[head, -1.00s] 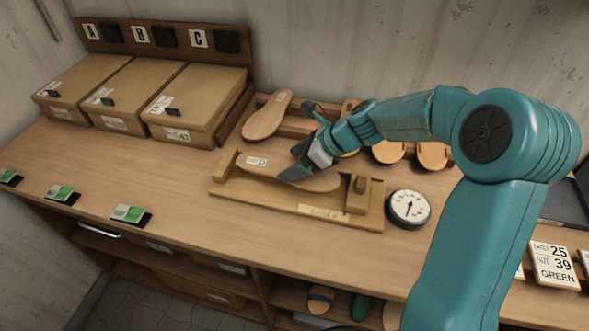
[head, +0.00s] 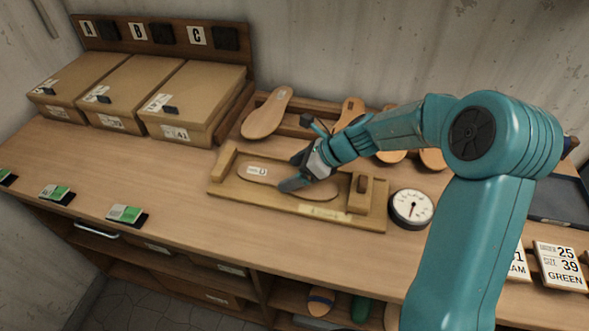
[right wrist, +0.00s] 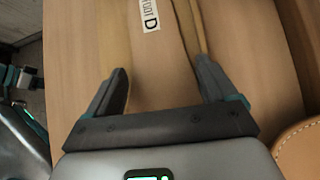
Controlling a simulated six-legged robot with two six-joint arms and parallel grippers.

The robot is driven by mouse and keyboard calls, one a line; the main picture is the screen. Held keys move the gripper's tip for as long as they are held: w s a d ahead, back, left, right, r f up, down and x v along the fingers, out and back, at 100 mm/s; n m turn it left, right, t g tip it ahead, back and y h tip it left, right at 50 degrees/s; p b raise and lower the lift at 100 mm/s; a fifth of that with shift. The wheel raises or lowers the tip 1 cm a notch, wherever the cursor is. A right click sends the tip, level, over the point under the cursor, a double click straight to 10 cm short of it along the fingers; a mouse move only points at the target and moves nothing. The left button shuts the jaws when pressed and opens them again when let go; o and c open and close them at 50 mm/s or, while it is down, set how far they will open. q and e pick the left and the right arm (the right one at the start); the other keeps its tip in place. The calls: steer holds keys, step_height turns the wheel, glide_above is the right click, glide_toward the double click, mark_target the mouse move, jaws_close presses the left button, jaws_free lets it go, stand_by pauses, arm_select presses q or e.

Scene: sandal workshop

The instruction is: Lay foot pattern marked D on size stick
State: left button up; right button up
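The foot pattern marked D (head: 272,178) is a flat tan sole shape with a white label. It lies flat on the wooden size stick (head: 228,189), between the raised end stop at left and the block at right. In the right wrist view the pattern (right wrist: 158,68) runs between my fingers. My right gripper (head: 293,173) is low over the pattern's middle. Its two fingers (right wrist: 160,72) stand apart on either side, with narrow gaps seeming to show at the pattern's edges. The gripper hides part of the pattern. My left gripper is not in view.
Another sole pattern (head: 267,113) leans on a rack behind, with more beside it. A round dial (head: 411,208) stands close right of the size stick. Lidded boxes (head: 193,104) stand at back left. Green-marked cards (head: 126,214) line the front edge. The bench front is otherwise clear.

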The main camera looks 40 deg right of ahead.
steer(key=shift+r, duration=0.15)
steer(key=shift+w+d+r, duration=0.1)
steer(key=shift+d+r+p, duration=0.2)
steer(key=shift+r+p, duration=0.4)
steer(key=shift+r, duration=0.25)
steer(key=v, duration=1.1)
steer(key=shift+s, duration=0.4)
steer(key=shift+w+f, duration=0.1)
steer(key=shift+f, duration=0.05)
steer(key=shift+a, duration=0.15)
